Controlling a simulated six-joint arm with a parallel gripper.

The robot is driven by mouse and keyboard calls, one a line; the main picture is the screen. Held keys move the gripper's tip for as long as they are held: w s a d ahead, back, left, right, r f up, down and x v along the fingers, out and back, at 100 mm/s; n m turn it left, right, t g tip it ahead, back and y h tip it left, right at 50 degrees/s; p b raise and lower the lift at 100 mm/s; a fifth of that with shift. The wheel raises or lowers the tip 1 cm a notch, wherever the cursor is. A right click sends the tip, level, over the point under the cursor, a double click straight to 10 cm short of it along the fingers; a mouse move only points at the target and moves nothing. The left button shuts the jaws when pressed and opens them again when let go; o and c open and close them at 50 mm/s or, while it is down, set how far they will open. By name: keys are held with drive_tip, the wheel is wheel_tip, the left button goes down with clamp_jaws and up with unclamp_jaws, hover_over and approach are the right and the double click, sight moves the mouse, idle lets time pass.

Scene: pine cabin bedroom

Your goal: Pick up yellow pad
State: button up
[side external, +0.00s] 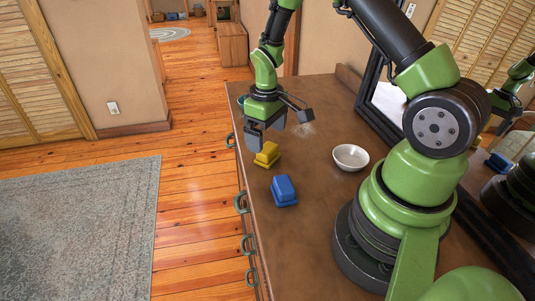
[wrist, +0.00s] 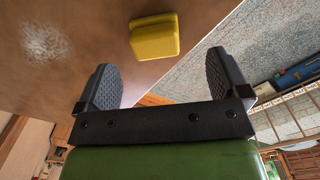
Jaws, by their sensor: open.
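The yellow pad (side external: 267,154) is a small block lying on the brown dresser top (side external: 325,215), near its left edge. My gripper (side external: 264,135) is above and just behind it in the side view, pointing down. The pad is apart from both fingers.
A blue pad (side external: 284,190) lies nearer the camera than the yellow one. A white bowl (side external: 351,157) stands to the right. A dark-framed mirror (side external: 378,85) rises along the back of the dresser. The dresser's left edge drops to the wooden floor (side external: 195,180).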

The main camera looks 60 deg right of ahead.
sight(267, 147)
drive_tip(key=shift+w+d+f, duration=0.1)
drive_tip(key=shift+d+f, duration=0.05)
drive_tip(key=shift+f, duration=1.4)
drive_tip(key=shift+d+f, duration=0.15)
drive_tip(key=shift+f, duration=1.35)
drive_tip(key=c, duration=1.1)
drive_tip(key=shift+r, duration=0.15)
wheel_tip(267, 147, up, 9)
drive_tip(key=shift+a, duration=0.1)
drive_tip(key=s+a+r, duration=0.1)
drive_tip(key=a+r, duration=0.1)
drive_tip(key=a, duration=0.1)
drive_tip(key=s+a+r, duration=0.1)
drive_tip(key=a+r, duration=0.2)
drive_tip(key=s+a+r, duration=0.1)
drive_tip(key=a+r, duration=0.2)
drive_tip(key=shift+a+r, duration=0.2)
drive_tip(key=shift+a, duration=0.05)
